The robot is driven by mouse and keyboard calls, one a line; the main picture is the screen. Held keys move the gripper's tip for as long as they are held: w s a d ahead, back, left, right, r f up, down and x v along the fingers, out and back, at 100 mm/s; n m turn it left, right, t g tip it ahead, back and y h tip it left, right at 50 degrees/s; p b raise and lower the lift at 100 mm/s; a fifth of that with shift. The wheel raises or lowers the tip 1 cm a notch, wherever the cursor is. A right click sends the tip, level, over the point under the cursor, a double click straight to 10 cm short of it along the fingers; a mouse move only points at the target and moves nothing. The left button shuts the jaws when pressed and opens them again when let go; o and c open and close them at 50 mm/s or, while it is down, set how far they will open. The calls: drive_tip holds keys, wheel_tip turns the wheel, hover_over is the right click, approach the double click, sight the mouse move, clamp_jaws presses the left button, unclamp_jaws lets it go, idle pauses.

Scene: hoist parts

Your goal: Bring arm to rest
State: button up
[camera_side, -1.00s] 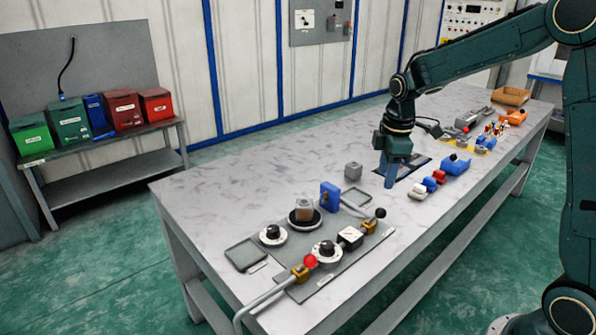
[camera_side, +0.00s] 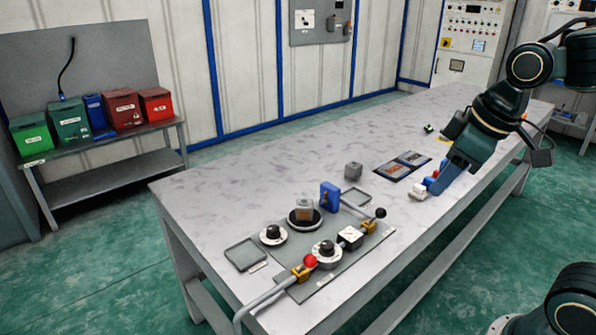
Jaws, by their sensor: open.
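My gripper (camera_side: 438,188) hangs tilted over the right edge of the table, its blue jaws pointing down and left. It looks empty, and its fingertips are partly hard to make out against the small parts behind. A small white part (camera_side: 418,191) and a red and blue part (camera_side: 430,182) lie close to the tips in the view; I cannot tell whether the tips are above them or in front of them. The arm and gripper hide the far right of the table.
The table (camera_side: 250,160) has a wide clear stretch at its back.

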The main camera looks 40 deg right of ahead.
drive_tip(key=s+a+m+t, duration=0.1)
drive_tip(key=s+m, duration=0.1)
drive_tip(key=s, duration=0.4)
drive_tip(key=shift+s+a+f+m, duration=0.25)
drive_tip(key=shift+a+f+m, duration=0.05)
drive_tip(key=shift+a+f, duration=0.1)
